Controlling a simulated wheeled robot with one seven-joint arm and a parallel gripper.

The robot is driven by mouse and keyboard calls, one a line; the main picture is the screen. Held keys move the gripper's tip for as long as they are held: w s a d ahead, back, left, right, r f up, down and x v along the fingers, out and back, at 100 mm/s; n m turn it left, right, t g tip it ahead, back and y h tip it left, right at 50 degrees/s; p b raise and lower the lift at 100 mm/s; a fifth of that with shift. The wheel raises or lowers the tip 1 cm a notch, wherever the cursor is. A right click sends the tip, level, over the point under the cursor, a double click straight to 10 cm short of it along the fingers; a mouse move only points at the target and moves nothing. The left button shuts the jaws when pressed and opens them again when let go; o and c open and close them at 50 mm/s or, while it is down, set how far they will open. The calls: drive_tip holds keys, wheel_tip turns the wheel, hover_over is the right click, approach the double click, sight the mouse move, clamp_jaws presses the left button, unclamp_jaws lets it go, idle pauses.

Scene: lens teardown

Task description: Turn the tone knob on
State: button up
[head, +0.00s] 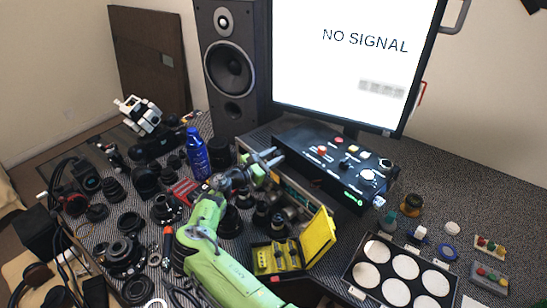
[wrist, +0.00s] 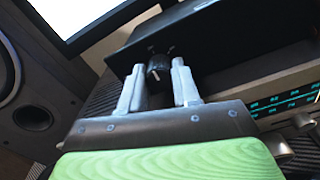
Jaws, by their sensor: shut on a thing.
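The black knob (wrist: 158,66) sits on the dark face of a black box, between the two pale grey fingers of my gripper (wrist: 159,74) in the wrist view. I take it as the tone knob; no label or pointer setting on it is readable. My gripper is shut on it, one finger at each side. In the head view my gripper (head: 274,157) reaches the left end of the black control box (head: 315,165), and the knob is hidden there.
A silver radio with a lit green dial (wrist: 285,103) sits below the box in the wrist view. The monitor (head: 345,70) and a speaker (head: 230,70) stand behind. A blue bottle (head: 197,155), an open yellow case (head: 318,236) and several lenses crowd my arm.

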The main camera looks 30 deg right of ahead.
drive_tip(key=shift+m+b, duration=0.3)
drive_tip(key=shift+f+m+b, duration=0.15)
drive_tip(key=shift+m+b, duration=0.7)
drive_tip(key=shift+m, duration=0.15)
drive_tip(key=m+b, duration=0.2)
drive_tip(key=m, duration=0.1)
drive_tip(key=shift+m, duration=0.3)
drive_tip(key=m+b, duration=0.3)
drive_tip(key=m, duration=0.2)
drive_tip(key=shift+b, duration=0.35)
drive_tip(key=shift+m, duration=0.4)
drive_tip(key=o, duration=1.1)
drive_tip(key=shift+c, duration=0.2)
